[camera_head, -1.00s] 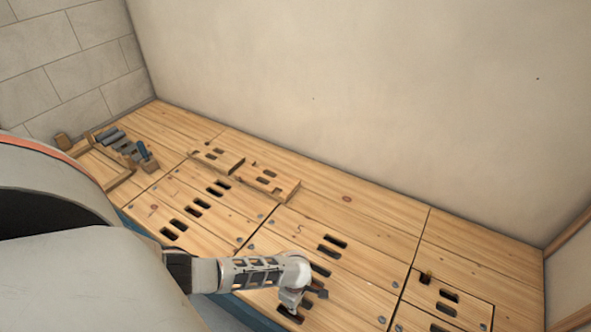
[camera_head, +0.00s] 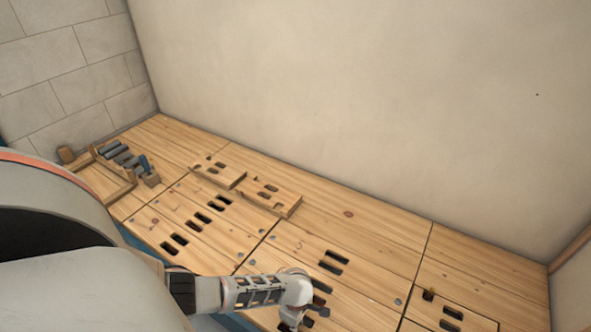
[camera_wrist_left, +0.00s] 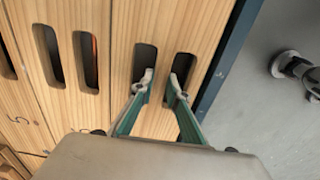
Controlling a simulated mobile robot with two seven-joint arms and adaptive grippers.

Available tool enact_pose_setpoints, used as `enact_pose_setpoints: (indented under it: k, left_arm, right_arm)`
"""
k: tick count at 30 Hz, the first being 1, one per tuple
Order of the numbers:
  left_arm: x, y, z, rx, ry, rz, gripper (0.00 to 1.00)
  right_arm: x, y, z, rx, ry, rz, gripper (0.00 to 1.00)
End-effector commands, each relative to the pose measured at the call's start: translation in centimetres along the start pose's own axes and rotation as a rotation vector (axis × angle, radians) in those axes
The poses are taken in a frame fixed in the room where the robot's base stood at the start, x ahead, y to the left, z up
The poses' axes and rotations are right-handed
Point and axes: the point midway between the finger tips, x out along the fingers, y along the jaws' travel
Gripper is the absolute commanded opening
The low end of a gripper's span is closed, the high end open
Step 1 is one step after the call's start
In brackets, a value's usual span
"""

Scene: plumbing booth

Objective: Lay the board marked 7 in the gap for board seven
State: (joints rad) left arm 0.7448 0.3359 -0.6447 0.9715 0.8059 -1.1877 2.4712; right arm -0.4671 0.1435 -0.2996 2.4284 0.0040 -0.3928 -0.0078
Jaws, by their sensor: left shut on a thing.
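My left gripper (camera_head: 307,308) is at the front edge of the plank deck. In the left wrist view (camera_wrist_left: 161,84) its two fingers sit in the two slots of a front board (camera_wrist_left: 175,25), shut on the wood strip between them. That board lies about level with its neighbour, and I see no clear lift. I cannot read a number on it. The board beside it, marked 5 (camera_head: 300,240), has two slots and also shows in the left wrist view (camera_wrist_left: 60,105). I cannot make out a board marked 7 or its gap. My right gripper is out of view.
Two small slotted wood pieces, one left (camera_head: 215,173) and one right (camera_head: 268,197), lie on the deck. A plain wall (camera_head: 350,90) closes the back. Grey floor (camera_wrist_left: 255,110) lies beyond the front edge.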

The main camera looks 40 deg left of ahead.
Motion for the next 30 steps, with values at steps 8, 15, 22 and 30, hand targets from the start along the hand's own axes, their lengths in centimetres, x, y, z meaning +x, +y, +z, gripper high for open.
enact_pose_setpoints:
  k: [8, 15, 22, 30]
  left_arm:
    - [-0.2, 0.3, 0.1, -0.001, -0.001, 0.004, 0.0]
    - [-0.1, 0.2, 0.0, -0.001, -0.001, 0.003, 0.0]
    - [0.1, 0.2, 0.0, 0.0, -0.001, 0.003, 0.0]
    - [0.2, 0.2, 0.0, 0.0, 0.0, 0.003, 0.34]
  right_arm:
    - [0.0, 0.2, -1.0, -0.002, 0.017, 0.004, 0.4]
    - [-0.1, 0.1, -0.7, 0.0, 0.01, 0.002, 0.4]
    - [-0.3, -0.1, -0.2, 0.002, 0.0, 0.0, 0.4]
    - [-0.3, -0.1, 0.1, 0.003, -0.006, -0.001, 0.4]
